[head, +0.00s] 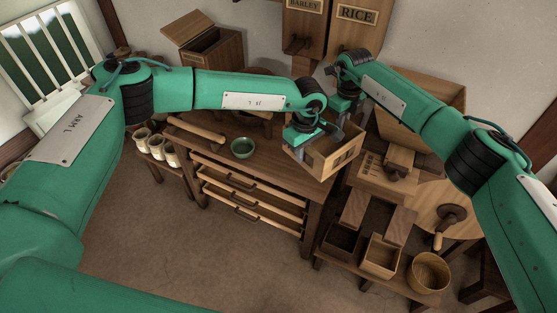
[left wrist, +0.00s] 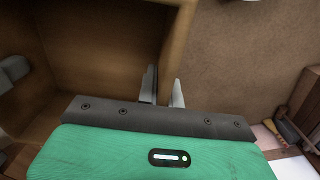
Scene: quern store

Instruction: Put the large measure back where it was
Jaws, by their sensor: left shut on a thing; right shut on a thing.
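The large measure appears to be the open wooden box with a dark label (head: 345,157) at the right end of the workbench. My left gripper (head: 301,143) is shut on its near-left wall. My right gripper (head: 343,112) is at its far side and shut on it. In the left wrist view the box's inside (left wrist: 105,40) fills the upper left, and the left gripper's fingers (left wrist: 163,88) straddle the wall's edge. The box looks tilted in the head view. I cannot tell whether its bottom touches the bench.
Several pale cups (head: 157,146) stand at the left. A low bench at the right holds small boxes (head: 381,256) and a round tub (head: 428,272).

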